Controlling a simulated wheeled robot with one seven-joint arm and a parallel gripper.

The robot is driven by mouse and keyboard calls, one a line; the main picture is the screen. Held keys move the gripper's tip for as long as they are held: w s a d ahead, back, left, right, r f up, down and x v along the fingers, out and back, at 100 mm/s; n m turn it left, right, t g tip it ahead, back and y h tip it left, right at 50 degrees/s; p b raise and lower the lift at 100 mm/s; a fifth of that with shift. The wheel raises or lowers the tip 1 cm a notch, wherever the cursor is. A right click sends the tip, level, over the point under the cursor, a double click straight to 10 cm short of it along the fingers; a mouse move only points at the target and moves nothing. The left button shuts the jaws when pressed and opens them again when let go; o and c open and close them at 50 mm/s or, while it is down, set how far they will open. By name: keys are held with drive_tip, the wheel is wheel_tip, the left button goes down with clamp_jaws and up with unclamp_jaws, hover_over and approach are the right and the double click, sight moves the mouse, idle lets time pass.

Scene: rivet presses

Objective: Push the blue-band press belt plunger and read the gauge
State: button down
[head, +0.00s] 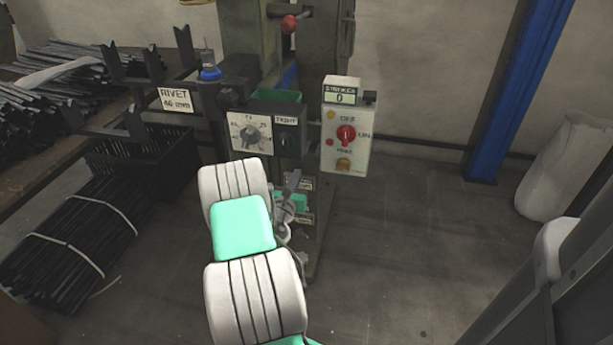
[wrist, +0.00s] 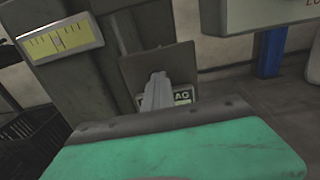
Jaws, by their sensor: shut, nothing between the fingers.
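The press (head: 325,35) is a dark grey-green machine with a patch of blue low on its column. In the wrist view a yellow gauge (wrist: 58,41) with tick marks shows at upper left. Its dark pointer stands near the middle of the scale. My gripper (wrist: 157,84) is shut and empty, its fingers in front of a dark brown plate (wrist: 185,62). No plunger can be made out; the fingers cover part of the plate and a label ending in "AG" (wrist: 182,97). I cannot tell whether the fingertips touch anything.
A control box (head: 346,145) with a red knob and a counter reading 0 hangs right of the press. A dial panel (head: 250,133) and a rivet sign (head: 176,100) are nearby. Black rod bundles (head: 70,235) lie at left.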

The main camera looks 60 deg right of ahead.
drive_tip(key=shift+d+r, duration=0.15)
drive_tip(key=b+v, duration=0.1)
drive_tip(key=v, duration=1.3)
